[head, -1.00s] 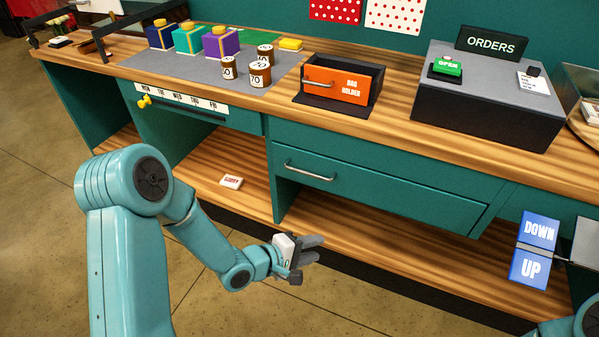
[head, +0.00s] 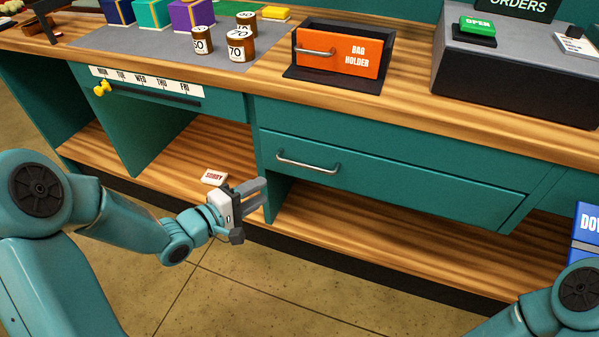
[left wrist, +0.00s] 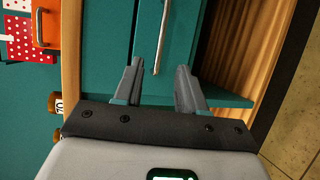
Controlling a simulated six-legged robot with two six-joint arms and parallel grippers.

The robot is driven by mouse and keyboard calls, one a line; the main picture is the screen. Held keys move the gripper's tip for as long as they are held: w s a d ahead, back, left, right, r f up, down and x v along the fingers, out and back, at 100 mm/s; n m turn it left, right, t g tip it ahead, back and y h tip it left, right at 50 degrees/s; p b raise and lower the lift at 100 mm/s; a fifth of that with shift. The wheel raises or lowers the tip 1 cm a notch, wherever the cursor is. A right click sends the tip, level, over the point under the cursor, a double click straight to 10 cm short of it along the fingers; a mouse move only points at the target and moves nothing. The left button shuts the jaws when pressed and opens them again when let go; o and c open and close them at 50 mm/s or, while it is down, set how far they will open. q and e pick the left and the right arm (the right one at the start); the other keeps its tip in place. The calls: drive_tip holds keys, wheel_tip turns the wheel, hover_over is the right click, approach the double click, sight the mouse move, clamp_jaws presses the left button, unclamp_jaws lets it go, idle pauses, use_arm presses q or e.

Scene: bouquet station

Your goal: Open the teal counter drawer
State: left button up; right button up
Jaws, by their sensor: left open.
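The teal counter drawer (head: 390,185) is under the wooden counter top and looks shut, its front flush with the counter. Its silver bar handle (head: 308,162) is near the left end of the front. The handle also shows in the left wrist view (left wrist: 162,38), beyond and between the fingertips. My left gripper (head: 262,193) is open and empty, in front of the counter, left of and below the handle and apart from it. In the left wrist view its two fingers (left wrist: 158,70) point toward the drawer front. My right arm shows at the lower right, but its gripper is not seen.
An orange bag holder (head: 340,55) with its own handle stands on the counter above. A small white "SORRY" box (head: 214,177) lies on the lower shelf behind the left gripper. A blue sign (head: 586,228) is at the right edge. The floor in front is clear.

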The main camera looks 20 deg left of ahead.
use_arm(q)
drive_tip(key=b, duration=0.3)
approach(305, 167)
drive_tip(key=x, duration=0.9)
drive_tip(key=shift+c, duration=0.3)
clamp_jaws()
